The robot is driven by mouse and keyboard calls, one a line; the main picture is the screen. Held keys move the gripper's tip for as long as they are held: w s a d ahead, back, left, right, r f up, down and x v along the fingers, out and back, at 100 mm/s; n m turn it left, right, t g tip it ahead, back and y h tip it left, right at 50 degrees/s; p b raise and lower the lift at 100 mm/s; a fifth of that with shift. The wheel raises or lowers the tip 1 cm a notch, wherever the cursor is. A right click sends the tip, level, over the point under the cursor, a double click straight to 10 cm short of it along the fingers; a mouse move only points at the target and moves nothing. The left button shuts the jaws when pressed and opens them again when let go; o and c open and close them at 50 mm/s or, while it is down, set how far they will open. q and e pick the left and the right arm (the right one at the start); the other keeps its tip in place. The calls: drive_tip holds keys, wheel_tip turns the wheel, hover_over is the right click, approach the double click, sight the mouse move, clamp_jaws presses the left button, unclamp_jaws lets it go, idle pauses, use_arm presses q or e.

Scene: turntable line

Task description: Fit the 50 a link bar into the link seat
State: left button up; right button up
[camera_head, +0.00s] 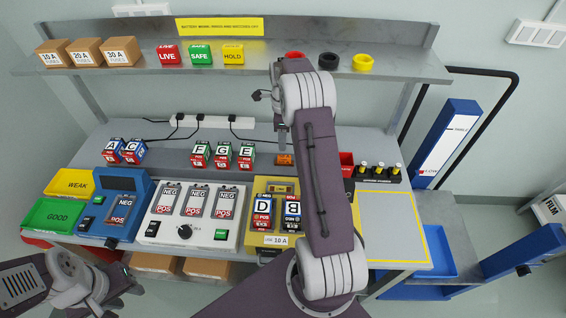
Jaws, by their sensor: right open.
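The yellow unit (260,184) stands on the bench with blocks D (263,211) and B (292,213) in it and a "USE 10 A" label on its front. A small slot-like part at its top may be the link seat (282,188). A small orange piece (286,159) lies on the bench behind it; I cannot read any rating on it, so I cannot tell if it is the link bar. My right gripper (281,138) is open, above the back of the bench near the orange piece. My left gripper (122,284) is low at the front left, away from the unit; its jaw gap is unclear.
Fuse boxes (85,51) and coloured blocks (201,55) stand on the upper shelf (140,65). A white charger (212,233), blue tester (106,219) and green bin (54,215) fill the bench's left. My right arm hides part of the middle. A yellow-outlined area (385,226) is clear.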

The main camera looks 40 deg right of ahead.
sight(284, 156)
drive_tip(key=shift+f, duration=0.1)
drive_tip(key=f, duration=0.3)
drive_tip(key=shift+s+d+f, duration=0.1)
drive_tip(key=shift+s+d, duration=0.1)
drive_tip(key=shift+s, duration=0.05)
drive_tip(key=shift+w+f+p, duration=0.1)
drive_tip(key=shift+f+p, duration=0.2)
drive_tip(key=shift+f, duration=0.15)
wheel_tip(284, 156, down, 5)
drive_tip(key=shift+p, duration=0.55)
clamp_jaws()
drive_tip(key=shift+r, duration=0.1)
idle(0.4)
